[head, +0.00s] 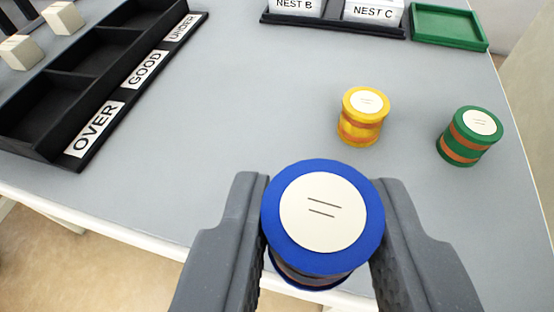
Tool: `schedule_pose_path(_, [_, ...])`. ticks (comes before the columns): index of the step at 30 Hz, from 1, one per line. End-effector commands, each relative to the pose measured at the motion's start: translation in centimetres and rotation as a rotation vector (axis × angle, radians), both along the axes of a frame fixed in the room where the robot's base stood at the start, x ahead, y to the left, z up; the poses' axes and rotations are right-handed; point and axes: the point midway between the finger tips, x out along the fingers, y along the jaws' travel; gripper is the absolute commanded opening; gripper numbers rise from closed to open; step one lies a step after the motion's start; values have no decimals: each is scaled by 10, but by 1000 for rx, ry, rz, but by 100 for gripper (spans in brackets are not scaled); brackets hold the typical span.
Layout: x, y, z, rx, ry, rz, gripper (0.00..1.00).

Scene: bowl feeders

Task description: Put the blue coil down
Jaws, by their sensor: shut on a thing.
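The blue coil (273,213) is a spool with a blue rim, a cream top disc with two dark lines, and a reddish-brown band low on its side. My gripper (319,222) is shut on it, with one grey finger on each side. The coil is upright, near the front edge of the grey table (240,90). I cannot tell whether its underside touches the table, as its base is mostly hidden.
A yellow coil (360,130) and a green coil (470,137) stand beyond, to the right. A black sorting tray (75,60) labelled OVER, GOOD and UNDER is at left, with cream blocks (20,52). NEST B and NEST C holders (345,22) and a green tray (448,25) are behind. Mid-table is clear.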

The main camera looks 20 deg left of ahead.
Motion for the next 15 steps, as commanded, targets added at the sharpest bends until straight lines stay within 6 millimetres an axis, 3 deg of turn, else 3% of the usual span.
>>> schedule_pose_path(7, [-24,-15,-10,-9,-5,52,5])
schedule_pose_path(15, [-30,-16,-12,-18,-2,73,5])
